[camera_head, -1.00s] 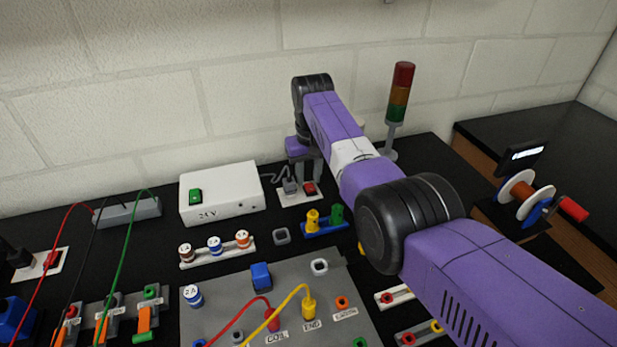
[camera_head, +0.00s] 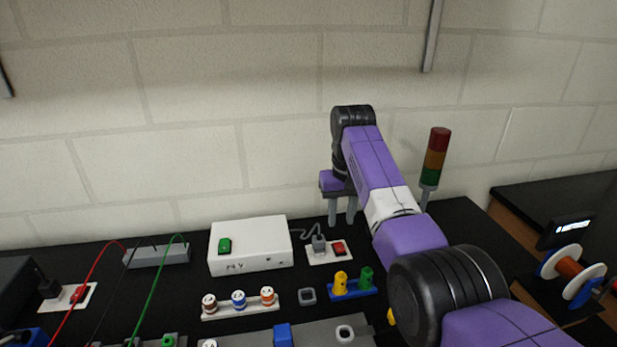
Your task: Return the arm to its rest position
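My arm reaches from the lower right toward the back wall, bent at a black joint. My gripper (camera_head: 342,214) hangs at its far end with two grey fingers pointing down and a gap between them. It appears open and empty. It is above the white socket plate (camera_head: 318,260), apart from it. A grey plug (camera_head: 319,243) with a cord sits on that plate beside a red switch (camera_head: 338,248).
A white power box (camera_head: 250,258) with a green switch stands left of the socket plate. A red, amber and green signal tower (camera_head: 435,160) stands close right of my arm. A wire spool (camera_head: 572,270) is at right. Terminal strips and a grey panel lie in front.

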